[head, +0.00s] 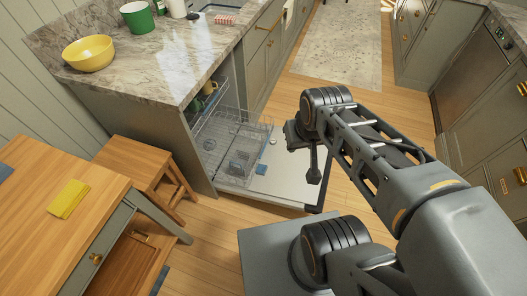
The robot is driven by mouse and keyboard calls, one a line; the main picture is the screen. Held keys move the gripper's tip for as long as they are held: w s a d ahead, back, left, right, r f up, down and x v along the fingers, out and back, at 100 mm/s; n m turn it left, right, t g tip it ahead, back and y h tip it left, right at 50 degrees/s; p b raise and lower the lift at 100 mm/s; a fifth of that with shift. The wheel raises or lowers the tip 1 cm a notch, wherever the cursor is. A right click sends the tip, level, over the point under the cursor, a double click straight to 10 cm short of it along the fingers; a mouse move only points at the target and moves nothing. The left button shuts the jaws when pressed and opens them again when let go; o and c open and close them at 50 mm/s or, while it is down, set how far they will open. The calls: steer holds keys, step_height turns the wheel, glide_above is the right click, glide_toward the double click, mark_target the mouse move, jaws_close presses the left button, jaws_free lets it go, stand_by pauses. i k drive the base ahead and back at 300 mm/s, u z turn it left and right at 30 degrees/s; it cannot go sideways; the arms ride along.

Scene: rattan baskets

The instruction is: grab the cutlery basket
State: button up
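An open dishwasher's wire rack (262,128) is pulled out over its lowered door (289,175). A small grey form (239,160) sits low in the rack; it may be the cutlery basket, but it is too small to tell. My gripper (313,176) is above the door, to the right of the rack and apart from it. It points down; only a dark finger shape shows, so its opening is unclear. Nothing is visibly held.
A marble counter (150,60) with a yellow bowl (89,53) and green pot (138,17) stands above the dishwasher. A wooden table (45,185) with a yellow cloth (68,199) and a stool (135,160) are at left. Clear floor lies beyond the door.

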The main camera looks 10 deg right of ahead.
mark_target(240, 162)
steer(key=z, duration=0.05)
steer(key=k, duration=1.05)
steer(key=u, duration=1.35)
steer(key=i, duration=1.6)
steer(key=z, duration=0.85)
